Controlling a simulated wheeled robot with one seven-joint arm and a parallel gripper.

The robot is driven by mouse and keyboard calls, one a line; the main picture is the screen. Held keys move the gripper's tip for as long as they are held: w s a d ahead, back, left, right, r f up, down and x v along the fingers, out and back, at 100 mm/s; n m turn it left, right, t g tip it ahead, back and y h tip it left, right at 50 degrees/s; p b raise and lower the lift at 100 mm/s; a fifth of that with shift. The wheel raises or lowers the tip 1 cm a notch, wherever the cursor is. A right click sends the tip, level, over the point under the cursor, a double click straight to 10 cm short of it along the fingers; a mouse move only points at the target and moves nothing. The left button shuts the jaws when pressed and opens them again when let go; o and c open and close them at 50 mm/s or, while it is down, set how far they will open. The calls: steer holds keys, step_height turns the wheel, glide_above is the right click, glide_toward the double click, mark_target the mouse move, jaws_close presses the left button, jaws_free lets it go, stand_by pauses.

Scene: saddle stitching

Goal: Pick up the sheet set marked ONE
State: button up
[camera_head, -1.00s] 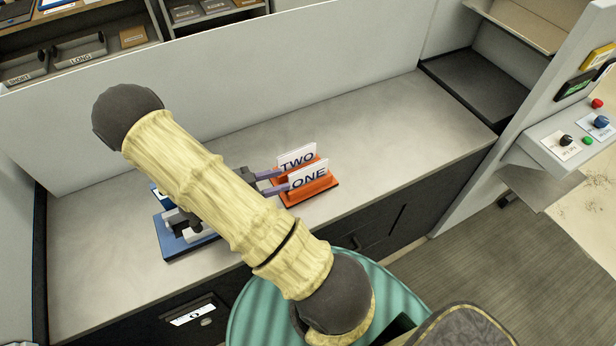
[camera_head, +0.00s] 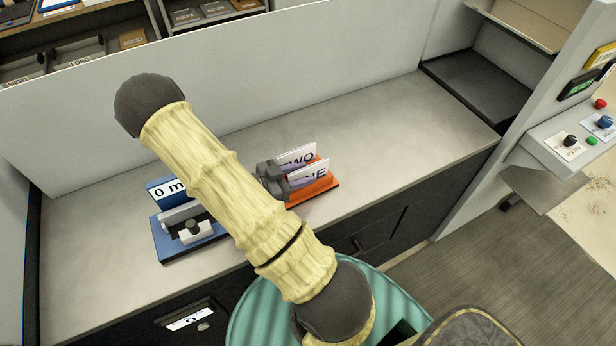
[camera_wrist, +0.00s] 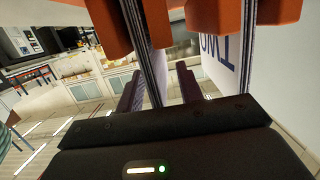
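The sheet set marked ONE (camera_head: 313,175) stands upright in front of the set marked TWO (camera_head: 301,156) in an orange holder (camera_head: 320,189) on the counter. My gripper (camera_head: 292,180) is at their left ends and covers part of both labels. In the wrist view the fingers (camera_wrist: 158,92) are apart, one on each side of the ONE set's edge (camera_wrist: 151,45). Gaps show beside that edge. The right finger lies between the two sets. The TWO set's lettered face (camera_wrist: 217,62) appears upside down to the right.
A blue device (camera_head: 185,243) with a "0 m" display stands left of the holder, partly behind my arm. A pale partition (camera_head: 250,75) runs behind the counter. The counter (camera_head: 390,120) right of the holder is clear.

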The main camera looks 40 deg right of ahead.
jaws_close()
step_height(320, 180, up, 10)
steer(key=shift+b, duration=0.5)
stand_by(0.3)
stand_by(0.4)
